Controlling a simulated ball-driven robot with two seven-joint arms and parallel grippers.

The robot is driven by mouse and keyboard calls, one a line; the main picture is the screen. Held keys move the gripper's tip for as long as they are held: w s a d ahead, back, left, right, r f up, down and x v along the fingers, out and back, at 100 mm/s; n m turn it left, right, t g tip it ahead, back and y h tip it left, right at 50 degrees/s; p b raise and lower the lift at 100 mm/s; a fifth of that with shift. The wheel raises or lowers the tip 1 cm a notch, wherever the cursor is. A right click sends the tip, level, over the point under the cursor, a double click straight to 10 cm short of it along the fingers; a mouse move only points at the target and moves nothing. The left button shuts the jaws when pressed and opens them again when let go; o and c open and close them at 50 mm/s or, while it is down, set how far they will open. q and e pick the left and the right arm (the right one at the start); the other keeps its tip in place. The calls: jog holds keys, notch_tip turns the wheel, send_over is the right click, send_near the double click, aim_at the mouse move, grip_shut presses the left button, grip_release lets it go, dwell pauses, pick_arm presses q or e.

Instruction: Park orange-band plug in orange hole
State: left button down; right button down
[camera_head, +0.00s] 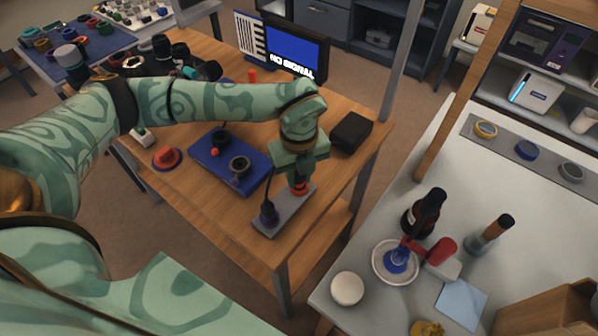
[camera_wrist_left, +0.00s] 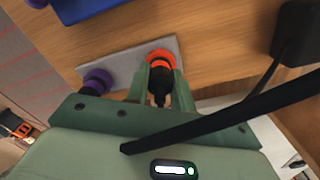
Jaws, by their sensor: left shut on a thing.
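My left gripper (camera_head: 299,177) is shut on the black orange-band plug (camera_wrist_left: 160,86), which shows between its two green fingers in the left wrist view. The plug is over the orange hole's ring (camera_wrist_left: 160,55) at one end of the grey board (camera_head: 283,213). The ring also shows in the head view (camera_head: 299,189), just below the fingers. I cannot tell whether the plug's tip is inside the hole or just above it. A dark plug with a purple base (camera_head: 268,211) stands upright at the board's other end. My right gripper is in neither view.
A blue mat (camera_head: 214,172) with dark ring-shaped parts lies left of the board. A red-orange dish (camera_head: 167,158) is farther left. A black box (camera_head: 351,132) with a cable stands behind right, near the wooden table's edge. A white table (camera_head: 375,215) with bottles is at the right.

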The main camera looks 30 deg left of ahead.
pick_arm(q)
jog(key=c, duration=1.1)
grip_release()
jog(key=shift+r, duration=0.1)
notch_tip(320, 180, up, 16)
jog(key=p, duration=0.4)
